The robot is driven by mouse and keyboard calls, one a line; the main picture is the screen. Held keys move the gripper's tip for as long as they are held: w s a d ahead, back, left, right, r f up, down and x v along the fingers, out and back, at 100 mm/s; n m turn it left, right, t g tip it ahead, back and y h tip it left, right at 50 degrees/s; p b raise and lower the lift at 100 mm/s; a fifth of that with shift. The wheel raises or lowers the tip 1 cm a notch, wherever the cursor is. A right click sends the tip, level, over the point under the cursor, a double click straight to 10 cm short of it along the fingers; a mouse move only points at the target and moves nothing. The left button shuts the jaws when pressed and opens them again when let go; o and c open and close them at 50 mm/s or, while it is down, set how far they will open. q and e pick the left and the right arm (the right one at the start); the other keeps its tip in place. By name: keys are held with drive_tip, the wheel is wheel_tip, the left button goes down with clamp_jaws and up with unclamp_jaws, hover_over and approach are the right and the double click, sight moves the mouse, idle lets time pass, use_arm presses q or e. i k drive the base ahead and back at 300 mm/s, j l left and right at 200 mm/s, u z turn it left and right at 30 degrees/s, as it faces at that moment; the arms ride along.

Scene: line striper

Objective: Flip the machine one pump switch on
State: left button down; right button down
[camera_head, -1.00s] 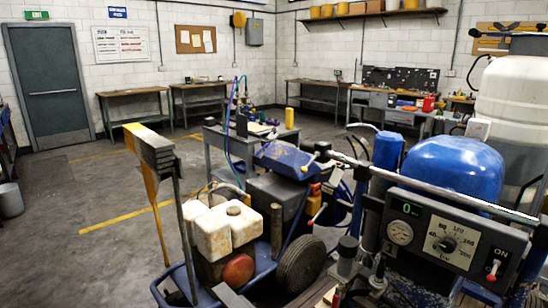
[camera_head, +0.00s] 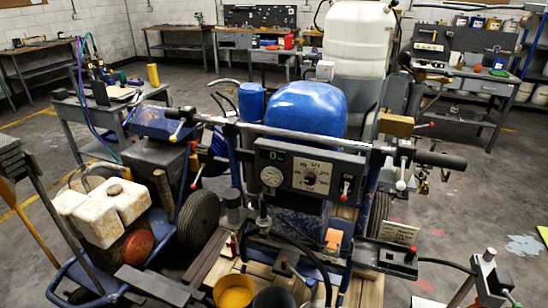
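The line striper with a blue rounded tank (camera_head: 306,108) stands in the middle of the view. At the panel's right end is a small red-tipped toggle switch (camera_head: 346,188) under the word ON. It is too small to tell which way the switch is set.
A handlebar (camera_head: 300,134) runs above the panel, with a black grip (camera_head: 440,160) at right. A cart with stained white containers (camera_head: 104,208) stands at left. Yellow and dark buckets (camera_head: 234,292) sit low in front. Open floor lies at right.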

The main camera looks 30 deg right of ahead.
sight(344, 198)
drive_tip(key=z, duration=1.35)
